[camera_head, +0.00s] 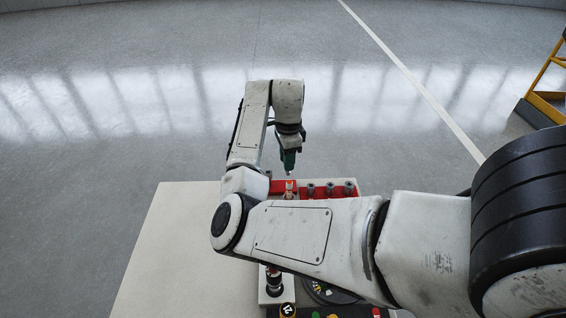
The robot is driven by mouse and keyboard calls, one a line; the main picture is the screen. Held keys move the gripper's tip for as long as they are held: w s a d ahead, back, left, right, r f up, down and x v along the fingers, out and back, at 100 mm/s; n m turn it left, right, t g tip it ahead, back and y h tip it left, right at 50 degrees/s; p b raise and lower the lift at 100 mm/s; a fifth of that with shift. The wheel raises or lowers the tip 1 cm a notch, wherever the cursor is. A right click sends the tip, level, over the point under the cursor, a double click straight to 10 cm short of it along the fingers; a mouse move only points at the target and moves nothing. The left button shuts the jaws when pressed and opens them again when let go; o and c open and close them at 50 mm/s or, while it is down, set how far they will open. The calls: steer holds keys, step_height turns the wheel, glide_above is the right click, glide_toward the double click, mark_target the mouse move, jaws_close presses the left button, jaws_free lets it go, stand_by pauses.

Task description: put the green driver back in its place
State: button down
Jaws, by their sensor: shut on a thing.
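My gripper (289,146) is shut on the green driver (289,158), which hangs upright with its thin tip down. The driver is above the back edge of the table, over or just behind the red rack (285,186); the depth between them is hard to judge. The rack holds several dark round-topped items to the right, and a small orange and pale item stands close below the driver's tip. My own forearm hides the front of the rack, and I cannot tell which slot is empty.
The pale table (170,240) is bare at the left. Near the front, partly behind my arm, lie a dark panel with coloured pieces and a pale block with a dark knob (272,280). A yellow ladder-like frame (548,80) stands on the floor at the far right.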

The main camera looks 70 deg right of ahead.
mark_target(287, 173)
steer(key=shift+f+b, duration=2.1)
steer(key=shift+f, duration=0.15)
steer(key=shift+f, duration=0.8)
steer(key=c, duration=0.7)
jaws_free()
steer(key=shift+c, duration=0.2)
steer(key=shift+r+p, duration=3.3)
steer(key=shift+r, duration=0.45)
